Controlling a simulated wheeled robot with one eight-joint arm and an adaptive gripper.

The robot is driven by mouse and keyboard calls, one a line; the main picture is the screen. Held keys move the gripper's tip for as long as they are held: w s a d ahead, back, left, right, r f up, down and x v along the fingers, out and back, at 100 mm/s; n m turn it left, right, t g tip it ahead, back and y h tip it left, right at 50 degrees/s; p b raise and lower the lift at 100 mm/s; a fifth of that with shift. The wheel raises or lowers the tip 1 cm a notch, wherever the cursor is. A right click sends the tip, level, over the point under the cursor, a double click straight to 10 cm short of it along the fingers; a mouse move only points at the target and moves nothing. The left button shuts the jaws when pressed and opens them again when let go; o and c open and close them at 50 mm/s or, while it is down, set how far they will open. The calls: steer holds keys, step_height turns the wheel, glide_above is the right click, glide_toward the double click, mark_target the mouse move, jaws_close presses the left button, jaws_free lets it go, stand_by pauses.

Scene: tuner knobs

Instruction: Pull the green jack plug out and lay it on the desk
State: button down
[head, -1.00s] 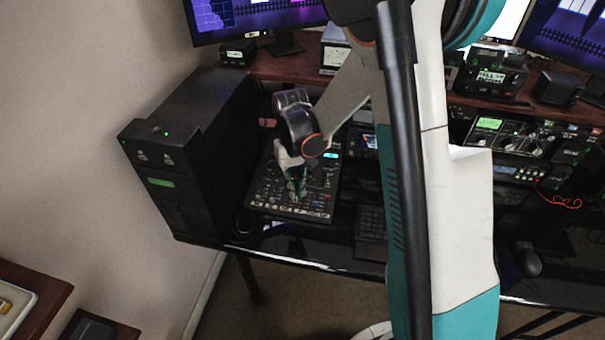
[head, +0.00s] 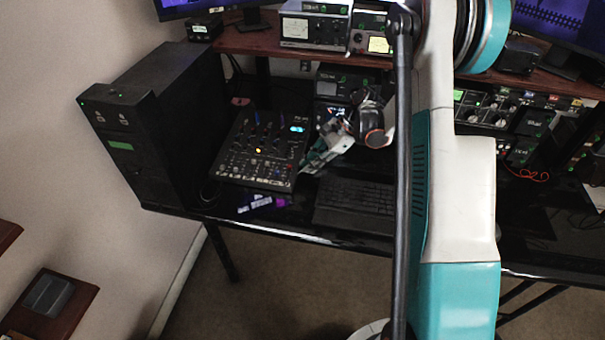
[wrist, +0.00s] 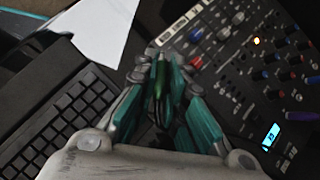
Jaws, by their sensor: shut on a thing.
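My gripper (head: 312,163) is beside the right edge of the mixer in the head view, near the back of the keyboard. In the wrist view my gripper (wrist: 158,70) is shut on the green jack plug (wrist: 157,82), a slim green piece between the teal-and-grey fingers. The plug is clear of the mixer's knobs. The black mixer (head: 228,168) carries many coloured knobs; it also fills the upper right of the wrist view (wrist: 245,85). The dark desk (head: 335,230) lies below. I cannot tell whether the plug touches the desk.
A black keyboard (head: 352,200) lies right of the mixer and fills the wrist view's left (wrist: 60,118). A white sheet (wrist: 98,28) shows at top left there. Purple and white items (head: 262,203) lie in front of the mixer. A black tower (head: 150,135) stands left.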

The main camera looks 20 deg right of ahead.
steer(key=d+m+t, duration=0.1)
steer(key=m, duration=0.1)
steer(key=w+d+m+t+b, duration=0.1)
steer(key=d+t, duration=0.1)
steer(key=w+d+f+m+t, duration=0.1)
steer(key=d+m, duration=0.1)
steer(key=shift+w+d+m, duration=0.15)
steer(key=shift+d+m, duration=0.1)
steer(key=shift+m, duration=0.05)
steer(key=w+d+r+m+t+h+b, duration=0.1)
steer(key=d+m+t+h+b, duration=0.15)
steer(key=d+m+t, duration=0.35)
steer(key=shift+w+d+f+n+g+b, duration=0.15)
steer(key=shift+f+g+b, duration=0.25)
steer(key=shift+f, duration=0.75)
steer(key=shift+f+n+g+b, duration=0.3)
steer(key=shift+f+b, duration=0.25)
steer(key=shift+f, duration=0.55)
steer(key=shift+w+d+f+n+g+b, duration=0.15)
steer(key=shift+f+g+b, duration=0.3)
steer(key=shift+f, duration=0.7)
steer(key=shift+s, duration=0.1)
